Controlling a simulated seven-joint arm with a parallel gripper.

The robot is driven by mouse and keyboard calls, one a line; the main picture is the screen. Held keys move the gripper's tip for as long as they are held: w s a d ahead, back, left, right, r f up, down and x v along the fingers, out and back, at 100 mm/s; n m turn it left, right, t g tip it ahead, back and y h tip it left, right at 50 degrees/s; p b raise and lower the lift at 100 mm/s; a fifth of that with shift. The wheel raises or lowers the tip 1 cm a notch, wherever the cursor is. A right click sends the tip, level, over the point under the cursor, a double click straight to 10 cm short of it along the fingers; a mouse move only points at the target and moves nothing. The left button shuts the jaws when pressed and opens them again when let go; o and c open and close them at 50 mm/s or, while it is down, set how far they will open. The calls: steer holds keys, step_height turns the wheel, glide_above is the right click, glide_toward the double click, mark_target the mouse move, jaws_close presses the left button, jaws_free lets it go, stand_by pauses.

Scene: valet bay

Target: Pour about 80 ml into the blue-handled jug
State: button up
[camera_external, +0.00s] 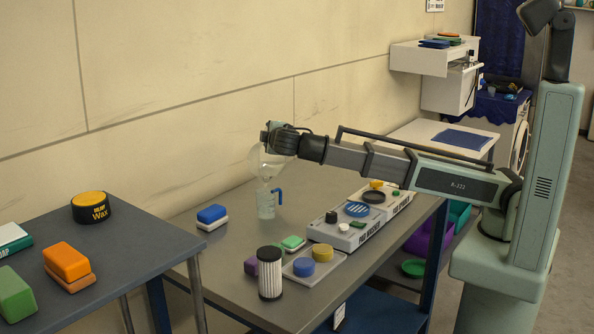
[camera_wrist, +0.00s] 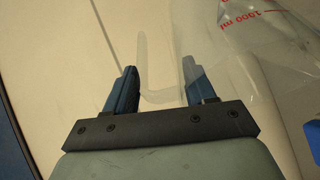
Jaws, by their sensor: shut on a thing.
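The blue-handled jug (camera_external: 266,205) is a small clear vessel standing upright on the grey bench, its blue handle on the right. My gripper (camera_external: 276,140) is above it, shut on a larger clear pitcher (camera_external: 262,162). The pitcher looks tilted, its lower end close over the jug's mouth. In the wrist view my gripper's fingers (camera_wrist: 160,75) are on either side of the pitcher's clear handle. The pitcher's wall (camera_wrist: 250,60) fills the right side there, with red marks reading 1000 ml. I cannot make out a stream or the liquid level in either vessel.
A blue-and-white sponge block (camera_external: 212,215) lies left of the jug. A black-capped filter cylinder (camera_external: 270,273), a tray with round pads (camera_external: 315,268) and a pad washer box (camera_external: 345,232) stand nearer the front. A separate table (camera_external: 120,255) is at left.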

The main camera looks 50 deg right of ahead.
steer(key=shift+s+a+r, duration=0.1)
steer(key=shift+a, duration=0.1)
stand_by(0.3)
steer(key=d, duration=0.1)
steer(key=w+d+f+g+y, duration=0.1)
steer(key=w+d+f+m+g+y, duration=0.1)
steer(key=d, duration=0.1)
steer(key=shift+w, duration=0.2)
steer(key=shift+w+d+f+g+y, duration=0.25)
steer(key=shift+d+f+g+y, duration=0.2)
steer(key=shift+f+y, duration=0.1)
steer(key=shift+w+d+f, duration=0.1)
steer(key=shift+d, duration=0.15)
stand_by(1.4)
